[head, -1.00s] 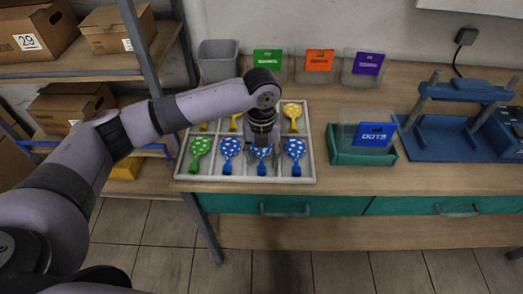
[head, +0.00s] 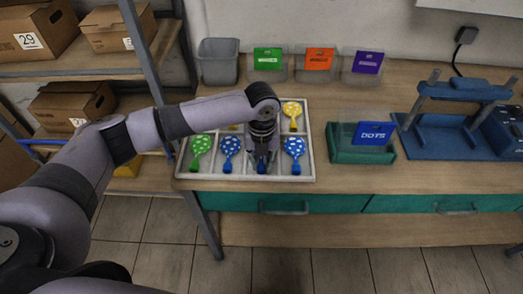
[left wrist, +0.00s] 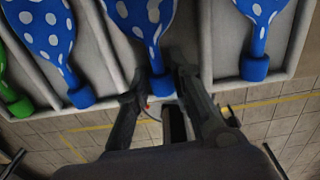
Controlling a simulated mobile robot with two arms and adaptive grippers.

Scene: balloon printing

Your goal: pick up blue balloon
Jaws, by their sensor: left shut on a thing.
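A white tray (head: 307,177) with compartments stands on the wooden table. Its front row holds a green balloon (head: 201,146) with white dots and three blue balloons with white dots. The left blue balloon (head: 230,147) and the right blue balloon (head: 294,147) lie free. My left gripper (head: 262,165) points down over the middle blue balloon (head: 264,168) and hides most of it. In the left wrist view, the left gripper (left wrist: 160,88) is shut on this balloon's neck (left wrist: 161,84), from both sides. My right gripper is out of view.
A yellow balloon (head: 292,112) lies in the back row. A teal tray with a clear DOTS box (head: 362,140) stands right of the white tray, then a blue press (head: 462,120). A grey bin (head: 217,62) and clear boxes line the wall. A metal shelf post (head: 145,60) stands left.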

